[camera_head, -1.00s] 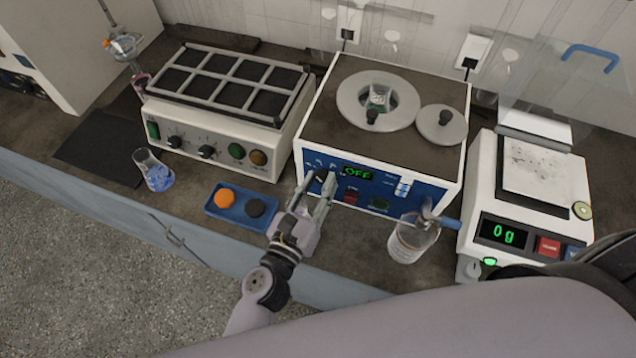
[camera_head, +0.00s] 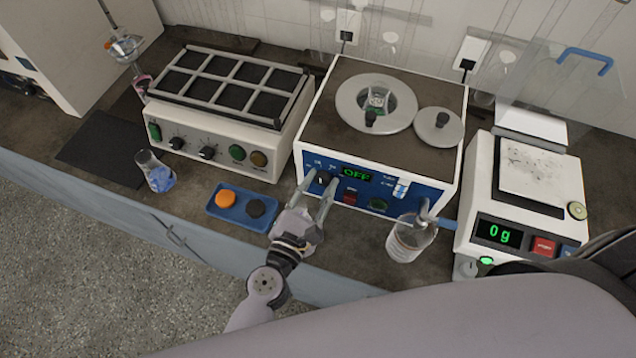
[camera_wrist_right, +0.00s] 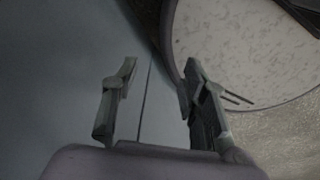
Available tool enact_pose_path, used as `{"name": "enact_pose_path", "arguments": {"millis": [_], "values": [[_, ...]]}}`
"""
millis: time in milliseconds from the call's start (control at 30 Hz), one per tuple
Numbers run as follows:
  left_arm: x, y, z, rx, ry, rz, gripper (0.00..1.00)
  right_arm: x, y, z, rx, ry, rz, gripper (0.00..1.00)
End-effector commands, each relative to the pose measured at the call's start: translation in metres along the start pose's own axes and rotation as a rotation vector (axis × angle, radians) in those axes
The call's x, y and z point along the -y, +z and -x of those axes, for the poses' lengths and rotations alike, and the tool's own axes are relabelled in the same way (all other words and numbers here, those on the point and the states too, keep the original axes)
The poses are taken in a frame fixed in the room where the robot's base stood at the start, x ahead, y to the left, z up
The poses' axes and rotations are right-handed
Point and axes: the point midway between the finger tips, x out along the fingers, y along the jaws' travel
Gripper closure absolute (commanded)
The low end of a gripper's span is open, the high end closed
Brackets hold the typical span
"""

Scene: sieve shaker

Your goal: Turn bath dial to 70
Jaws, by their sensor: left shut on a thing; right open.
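The water bath (camera_head: 385,128) is a white box with a dark top and a blue front panel, in the head view. Its green display (camera_head: 356,173) reads OFF. The small dark bath dial (camera_head: 322,179) is at the left of the panel. My left gripper (camera_head: 321,181) reaches up from the front and is shut on the dial, one finger on each side. The fingers partly cover the panel markings, and the dial's exact pointer angle is too small to read. My right gripper (camera_wrist_right: 158,78) is open and empty in the right wrist view.
A blue tray (camera_head: 212,207) with an orange and a black piece lies left of my left gripper.

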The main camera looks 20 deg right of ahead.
Motion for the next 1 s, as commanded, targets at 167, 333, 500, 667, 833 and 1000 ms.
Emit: {"name": "enact_pose_path", "arguments": {"millis": [167, 333, 500, 667, 833, 1000], "values": [[0.0000, 0.0005, 0.0000, -0.004, 0.001, -0.048, 0.99, 0.0002, -0.0003, 0.0019, 0.000, 0.000, 0.000, 0.60], [0.0001, 0.0003, 0.0000, -0.005, 0.002, -0.065, 0.99, 0.0004, -0.0003, 0.0021, 0.000, -0.001, 0.000, 0.60], [0.0001, 0.0003, 0.0000, -0.005, 0.002, -0.065, 0.99, 0.0008, -0.0003, 0.0020, 0.000, -0.001, 0.000, 0.60], [0.0001, 0.0003, 0.0000, -0.005, 0.002, -0.064, 0.71, 0.0016, -0.0004, 0.0020, 0.000, -0.002, 0.000, 0.60], [0.0001, 0.0003, 0.0000, -0.005, 0.002, -0.064, 0.59, 0.0022, -0.0005, 0.0020, 0.000, -0.003, 0.000, 0.60], [0.0002, 0.0003, 0.0000, -0.005, 0.002, -0.064, 0.51, 0.0022, -0.0005, 0.0020, 0.000, -0.003, -0.001, 0.60]]}}
